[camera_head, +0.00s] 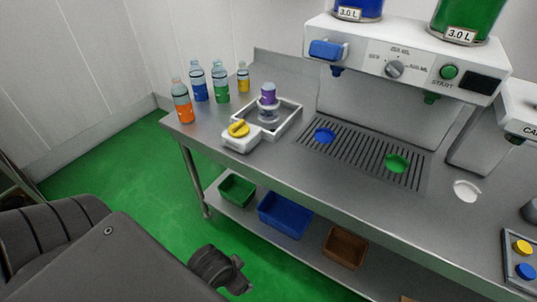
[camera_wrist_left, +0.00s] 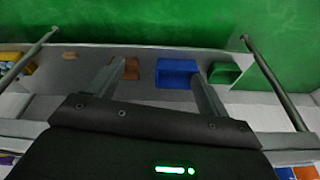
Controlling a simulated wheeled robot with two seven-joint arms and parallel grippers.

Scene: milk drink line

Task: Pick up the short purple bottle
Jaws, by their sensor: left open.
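A short purple bottle-like piece (camera_head: 268,94) stands upright in a white square tray (camera_head: 291,122) on the steel counter, left of the drink machine. Its lower part is clear with a pale ring; I cannot tell whether this is one object or a bottle on a holder. My left gripper is open and empty in the left wrist view (camera_wrist_left: 158,65), its two fingers apart, over the lower shelf bins. In the head view my dark left arm is at the bottom left, well apart from the purple piece. My right gripper is not in view.
Orange (camera_head: 182,102), blue (camera_head: 199,82), green (camera_head: 220,84) and short yellow (camera_head: 243,78) bottles stand at the counter's left end. A white device with a yellow knob (camera_head: 239,129) sits before the tray. Green (camera_head: 237,189), blue (camera_head: 285,216) and brown (camera_head: 345,247) bins are below.

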